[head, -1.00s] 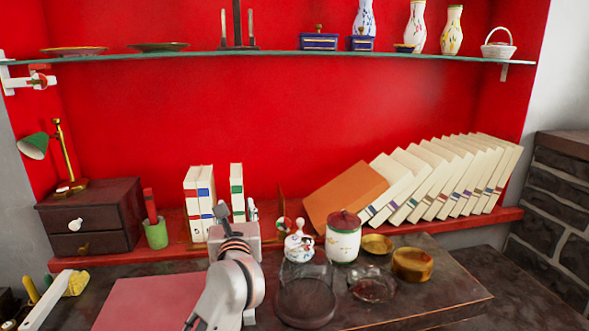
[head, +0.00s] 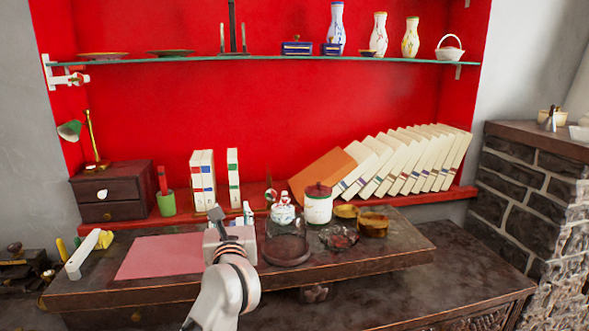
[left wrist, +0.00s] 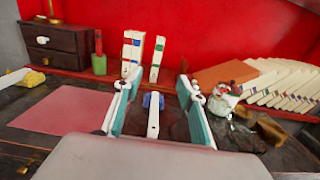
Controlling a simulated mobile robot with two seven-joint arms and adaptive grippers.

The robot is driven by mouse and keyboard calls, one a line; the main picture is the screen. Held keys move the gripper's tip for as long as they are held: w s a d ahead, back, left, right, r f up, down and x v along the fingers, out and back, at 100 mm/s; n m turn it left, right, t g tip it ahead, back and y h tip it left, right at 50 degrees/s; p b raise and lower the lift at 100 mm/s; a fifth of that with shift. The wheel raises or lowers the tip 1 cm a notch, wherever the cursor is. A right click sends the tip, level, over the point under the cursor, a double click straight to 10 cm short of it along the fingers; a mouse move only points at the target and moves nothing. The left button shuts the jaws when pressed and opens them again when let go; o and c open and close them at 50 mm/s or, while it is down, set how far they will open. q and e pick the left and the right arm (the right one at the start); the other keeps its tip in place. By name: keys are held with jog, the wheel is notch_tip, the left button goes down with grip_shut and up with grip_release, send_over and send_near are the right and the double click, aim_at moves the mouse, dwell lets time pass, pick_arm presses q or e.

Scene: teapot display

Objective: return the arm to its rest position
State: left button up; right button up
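My left gripper (head: 232,218) is over the dark wooden desk (head: 405,255), its arm coming up from the bottom of the head view. In the left wrist view my left gripper (left wrist: 156,98) has its two teal-padded fingers spread wide apart. A small white and blue item (left wrist: 153,112) shows between them; I cannot tell whether it is on the desk beyond, and the fingers do not close on it. In the head view the gripper is just left of a clear glass vessel (head: 286,249). My right gripper is not in view.
A white lidded jar (head: 318,205), a small decorated pot (head: 283,214) and amber dishes (head: 373,225) stand right of the gripper. A pink mat (head: 165,256) lies left. Books (head: 410,165) line the back ledge. A glass shelf (head: 270,58) runs above. A brick structure (head: 515,200) stands at right.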

pick_arm(q)
jog(key=s+a+f+m+t+y, duration=0.2)
jog(key=s+a+f+m, duration=0.1)
jog(key=s+a+m, duration=0.2)
jog(key=s+d+f+m+g+h+p, duration=0.1)
jog(key=s+d+f+m+h, duration=0.3)
jog(key=s+f+m, duration=0.8)
jog(key=s+d+f+m+g+h+p, duration=0.15)
jog(key=s+f+m+h, duration=0.5)
jog(key=f+m, duration=0.75)
jog(key=s+a+f+m+g+y, duration=0.1)
jog(key=s+a+f+m+g, duration=0.1)
jog(key=s+f+m, duration=0.3)
jog(key=s+a+f+m+g+y+p, duration=0.1)
jog(key=s+a+f+m+g, duration=0.2)
jog(key=s+f+m, duration=0.3)
jog(key=s+f+g, duration=0.1)
jog(key=s, duration=0.4)
jog(key=shift+a+f+m, duration=0.3)
jog(key=shift+f, duration=0.1)
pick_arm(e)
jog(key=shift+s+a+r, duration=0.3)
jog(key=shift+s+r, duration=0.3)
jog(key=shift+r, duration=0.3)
pick_arm(q)
jog(key=shift+w+g+y, duration=0.1)
jog(key=shift+g+y, duration=0.15)
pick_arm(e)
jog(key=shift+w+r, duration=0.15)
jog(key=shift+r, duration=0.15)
